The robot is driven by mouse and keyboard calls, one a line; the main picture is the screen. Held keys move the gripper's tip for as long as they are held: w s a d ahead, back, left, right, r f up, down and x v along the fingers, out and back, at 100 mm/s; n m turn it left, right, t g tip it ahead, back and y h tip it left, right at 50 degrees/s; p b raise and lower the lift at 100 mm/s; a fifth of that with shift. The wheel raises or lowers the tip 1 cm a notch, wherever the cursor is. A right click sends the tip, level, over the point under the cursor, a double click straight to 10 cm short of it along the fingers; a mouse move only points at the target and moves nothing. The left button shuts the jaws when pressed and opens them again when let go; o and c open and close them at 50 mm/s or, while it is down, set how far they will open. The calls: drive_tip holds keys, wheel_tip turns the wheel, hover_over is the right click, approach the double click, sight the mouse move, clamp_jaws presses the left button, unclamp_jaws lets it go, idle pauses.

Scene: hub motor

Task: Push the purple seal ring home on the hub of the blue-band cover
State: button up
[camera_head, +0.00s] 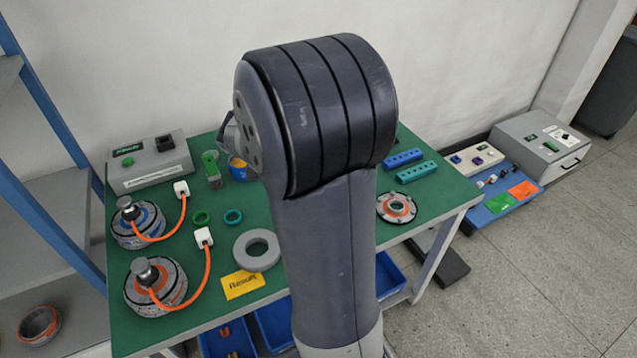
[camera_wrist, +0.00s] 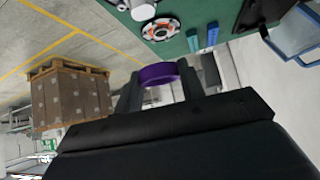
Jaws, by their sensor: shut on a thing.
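My gripper (camera_wrist: 160,82) is shut on the purple seal ring (camera_wrist: 158,72), which shows between the two dark fingers in the wrist view. In the head view my arm hides the gripper and the ring. A round flanged cover (camera_head: 397,207) with orange marks and a central hub lies on the right of the green table; it also shows in the wrist view (camera_wrist: 160,28), apart from the ring. A round motor unit with a blue band (camera_head: 139,224) stands at the table's left. I cannot make out a separate blue-band cover; my arm hides the table's middle.
A grey control box (camera_head: 150,165) stands at the back left.

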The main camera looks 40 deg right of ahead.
drive_tip(key=shift+a+r+p, duration=0.1)
drive_tip(key=shift+r+p, duration=0.05)
drive_tip(key=shift+p, duration=0.4)
drive_tip(key=shift+a+p, duration=0.1)
drive_tip(key=shift+p, duration=0.35)
wheel_tip(320, 180, down, 6)
drive_tip(key=b, duration=0.7)
drive_tip(key=shift+f+b, duration=1.15)
drive_tip(key=shift+b, duration=0.15)
drive_tip(key=shift+f+b, duration=0.85)
drive_tip(key=shift+b, duration=0.25)
drive_tip(key=shift+f, duration=0.15)
